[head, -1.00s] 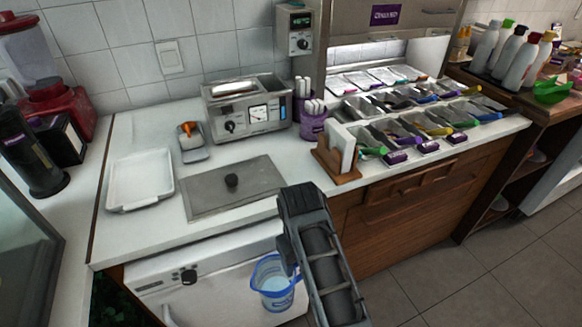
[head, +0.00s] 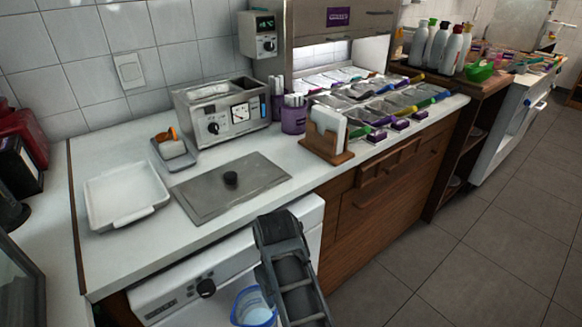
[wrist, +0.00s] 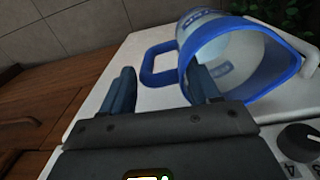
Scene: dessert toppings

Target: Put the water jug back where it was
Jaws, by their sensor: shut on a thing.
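The water jug (head: 254,312) is a clear jug with a blue rim and handle. In the head view it hangs in front of the white appliance below the counter, cut by the bottom edge. In the wrist view the jug (wrist: 236,52) is large and tilted, its open mouth toward the camera. My gripper (wrist: 163,88) is shut on the jug at its handle side, with the blue handle loop showing between and beyond the fingers. The exact contact is hard to see. In the head view my arm hides the fingers.
Bottles (head: 436,45) stand on a wooden shelf at right. Floor (head: 450,265) at lower right is clear.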

